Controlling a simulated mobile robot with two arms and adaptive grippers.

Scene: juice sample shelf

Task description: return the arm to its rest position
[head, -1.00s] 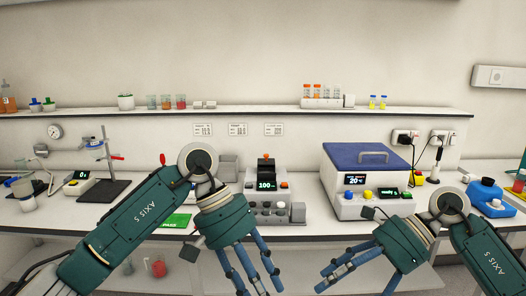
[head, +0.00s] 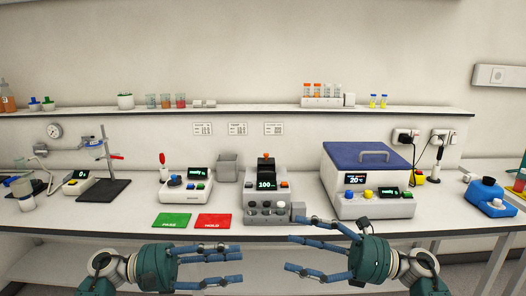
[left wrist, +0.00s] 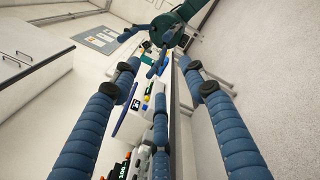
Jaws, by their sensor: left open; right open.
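My left gripper (head: 222,267) is low in the head view, in front of the bench's front edge, fingers pointing right, open and empty. Its blue fingers (left wrist: 160,125) spread across the left wrist view with nothing between them. My right gripper (head: 305,245) is at the lower middle right of the head view, fingers pointing left, open and empty. Its upper finger overlaps the bench edge in the picture. The two grippers face each other with a gap between them. My right gripper also shows at the top of the left wrist view (left wrist: 150,45).
The bench holds a green mat (head: 171,220), a red mat (head: 213,221), a sample device (head: 266,187), a blue-lidded box (head: 368,160) and a small instrument (head: 186,193). A shelf (head: 240,111) with beakers and tubes runs behind. Space before the bench is open.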

